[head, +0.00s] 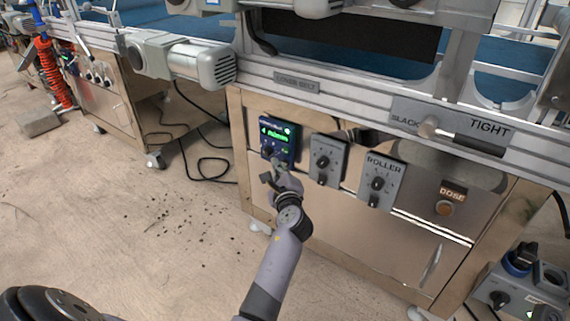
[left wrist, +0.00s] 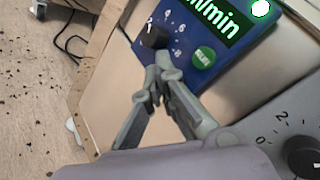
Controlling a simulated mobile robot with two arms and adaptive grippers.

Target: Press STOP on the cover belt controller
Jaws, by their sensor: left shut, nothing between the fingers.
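The cover belt controller (head: 290,153) is a small blue box with a lit green display, on the steel cabinet front under the COVER BELT label (head: 297,83). In the left wrist view the controller (left wrist: 268,58) shows a display ending in "m/min", a black knob (left wrist: 154,36) with a number scale, a green button (left wrist: 203,57) and a lit round spot (left wrist: 260,8). I cannot make out a STOP label. My left gripper (head: 274,170) is shut and empty at the controller's lower edge; its fingertips (left wrist: 161,66) overlap the panel just below the knob. Contact cannot be told. My right gripper is out of view.
Right of the controller are a grey knob box (head: 327,160), the ROLLER box (head: 380,181) and a DOSE button (head: 445,208). A rail with a SLACK/TIGHT lever (head: 428,127) runs above. Black cables (head: 205,170) lie at the left; open floor (head: 110,220) is in front.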

